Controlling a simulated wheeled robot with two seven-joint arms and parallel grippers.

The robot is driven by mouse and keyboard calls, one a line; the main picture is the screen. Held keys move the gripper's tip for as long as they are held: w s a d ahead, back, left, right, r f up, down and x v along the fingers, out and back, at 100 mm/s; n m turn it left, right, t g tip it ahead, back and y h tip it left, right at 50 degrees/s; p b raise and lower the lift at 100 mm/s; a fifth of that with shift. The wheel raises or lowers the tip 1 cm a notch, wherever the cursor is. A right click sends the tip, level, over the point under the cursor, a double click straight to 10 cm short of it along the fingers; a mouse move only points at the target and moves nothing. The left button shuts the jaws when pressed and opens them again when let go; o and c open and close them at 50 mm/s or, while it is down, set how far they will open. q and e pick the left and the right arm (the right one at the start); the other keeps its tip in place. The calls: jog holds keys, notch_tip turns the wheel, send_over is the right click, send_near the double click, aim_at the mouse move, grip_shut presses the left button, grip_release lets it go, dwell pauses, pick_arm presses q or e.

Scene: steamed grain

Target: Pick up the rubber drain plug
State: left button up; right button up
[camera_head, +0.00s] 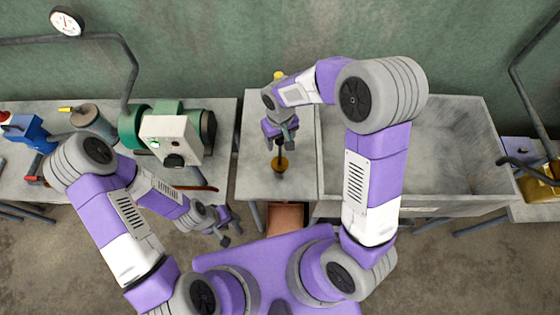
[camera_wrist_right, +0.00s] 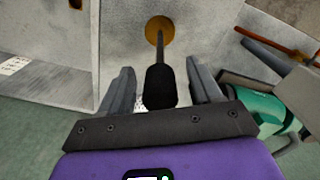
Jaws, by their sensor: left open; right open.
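An orange-brown disc with a dark stem and black grip, which I take to be the rubber drain plug (camera_head: 280,165), stands on the narrow grey counter left of the sink. In the right wrist view the plug's black grip (camera_wrist_right: 160,88) lies between my right gripper's fingers (camera_wrist_right: 162,88), with visible space on both sides. Its disc is farther off against the counter. My right gripper (camera_head: 282,138) is open above the disc and partly hides the stem in the head view. My left gripper (camera_head: 229,228) is open and empty, low in front of the left bench.
The grey sink basin (camera_head: 455,150) lies right of the counter, partly behind my right arm. A green machine with a white box (camera_head: 170,138) stands on the left bench. A brown-handled rod (camera_head: 195,188) lies near that bench's front edge.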

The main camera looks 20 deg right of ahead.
jog(key=shift+w, duration=0.1)
jog(key=shift+c, duration=1.2)
grip_shut()
